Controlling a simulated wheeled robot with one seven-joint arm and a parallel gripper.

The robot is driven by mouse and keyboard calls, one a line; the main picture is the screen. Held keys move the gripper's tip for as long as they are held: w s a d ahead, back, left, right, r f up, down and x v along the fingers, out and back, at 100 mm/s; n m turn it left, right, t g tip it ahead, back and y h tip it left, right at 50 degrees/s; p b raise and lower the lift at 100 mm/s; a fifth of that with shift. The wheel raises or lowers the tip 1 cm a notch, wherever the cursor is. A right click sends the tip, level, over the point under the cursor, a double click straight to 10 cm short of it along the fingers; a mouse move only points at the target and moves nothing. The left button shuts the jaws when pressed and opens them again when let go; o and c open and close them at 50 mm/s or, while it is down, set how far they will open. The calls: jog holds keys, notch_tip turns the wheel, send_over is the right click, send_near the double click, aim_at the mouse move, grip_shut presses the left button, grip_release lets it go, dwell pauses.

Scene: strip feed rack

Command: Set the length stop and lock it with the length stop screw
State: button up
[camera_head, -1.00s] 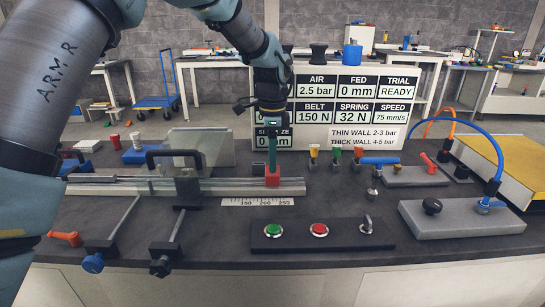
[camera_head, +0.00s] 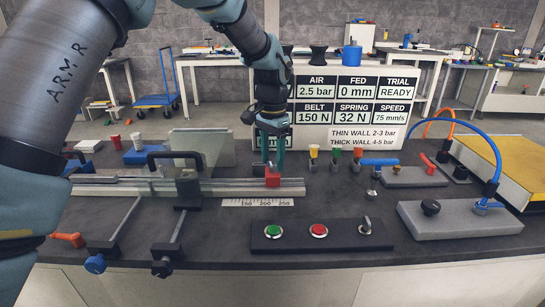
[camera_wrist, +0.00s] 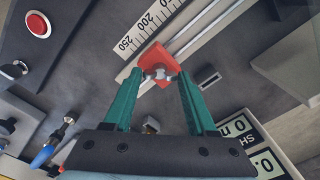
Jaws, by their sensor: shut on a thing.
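The red length stop (camera_head: 272,179) sits on the metal rail (camera_head: 225,188) near its right end, just behind the ruler scale (camera_head: 257,202). In the wrist view the red length stop (camera_wrist: 152,57) lies between my fingertips, beside the scale (camera_wrist: 152,22). A small pale metal piece, apparently the length stop screw (camera_wrist: 160,74), shows at the tips. My gripper (camera_head: 272,163) points down over the stop. In the wrist view my gripper (camera_wrist: 160,76) has its teal fingers closed on this screw. The screw is hidden in the head view.
A panel with green and red buttons (camera_head: 318,231) stands in front. A grey block with a blue hose (camera_head: 460,220) is at the right. The display board (camera_head: 345,110) stands close behind my gripper. Black-handled clamps (camera_head: 187,187) are on the left.

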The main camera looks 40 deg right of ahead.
jog(key=n, duration=0.4)
jog(key=shift+n, duration=0.4)
jog(key=n+p, duration=0.1)
jog(key=n, duration=0.2)
jog(key=shift+r+n, duration=0.1)
jog(key=shift+n, duration=0.2)
jog(key=n, duration=0.3)
jog(key=shift+n+p, duration=0.65)
jog(key=shift+n, duration=1.35)
jog(key=o, duration=1.4)
jog(key=shift+c, duration=0.2)
